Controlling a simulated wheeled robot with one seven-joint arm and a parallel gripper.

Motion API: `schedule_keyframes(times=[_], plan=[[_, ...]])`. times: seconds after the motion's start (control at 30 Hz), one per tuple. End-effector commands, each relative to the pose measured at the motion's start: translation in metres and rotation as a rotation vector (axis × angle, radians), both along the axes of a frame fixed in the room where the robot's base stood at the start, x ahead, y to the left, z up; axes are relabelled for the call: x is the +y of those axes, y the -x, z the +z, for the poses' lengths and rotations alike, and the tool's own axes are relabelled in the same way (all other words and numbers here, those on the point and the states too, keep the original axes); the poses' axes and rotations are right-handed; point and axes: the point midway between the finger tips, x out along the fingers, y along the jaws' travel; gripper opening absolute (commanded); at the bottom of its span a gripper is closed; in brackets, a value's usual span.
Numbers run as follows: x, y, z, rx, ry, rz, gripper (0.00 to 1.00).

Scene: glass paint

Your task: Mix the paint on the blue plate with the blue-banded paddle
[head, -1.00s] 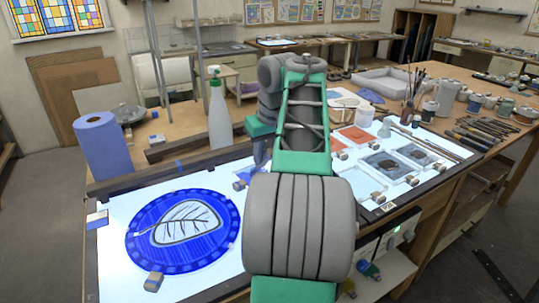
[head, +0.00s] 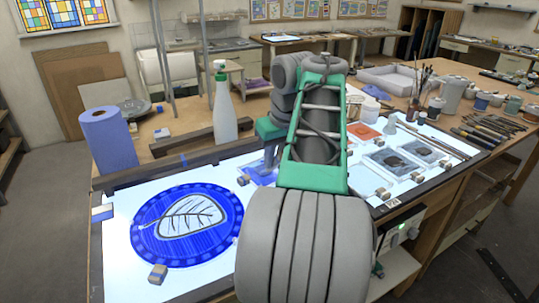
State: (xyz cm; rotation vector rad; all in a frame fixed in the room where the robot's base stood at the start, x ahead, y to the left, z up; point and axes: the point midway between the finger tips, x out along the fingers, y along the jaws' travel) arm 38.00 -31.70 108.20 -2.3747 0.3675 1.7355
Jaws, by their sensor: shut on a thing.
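My gripper (head: 269,155) points down at the back of the light table, just left of my forearm. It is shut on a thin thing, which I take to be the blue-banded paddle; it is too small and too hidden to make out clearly. The blue plate (head: 262,177) lies flat on the lit surface under my gripper, partly covered by my arm. The paint on it and any contact between paddle and plate cannot be made out.
A round blue glass panel with a leaf (head: 187,226) lies at left. A spray bottle (head: 224,110) and a blue paper roll (head: 109,143) stand behind. Orange and grey plates (head: 398,160) lie right of my arm, with jars and tools beyond.

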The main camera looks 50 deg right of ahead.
Motion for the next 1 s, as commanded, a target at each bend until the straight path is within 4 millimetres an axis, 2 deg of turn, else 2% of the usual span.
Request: schedule_keyframes(times=[0.13,0.43,0.83,1.0], plan=[[-0.007,0.009,0.0,0.004,-0.005,-0.004,0.0],[-0.008,0.009,0.001,0.003,-0.004,-0.001,0.0],[-0.008,0.009,0.047,0.001,-0.002,-0.002,0.0],[-0.008,0.009,0.052,0.001,-0.002,-0.002,0.0]])
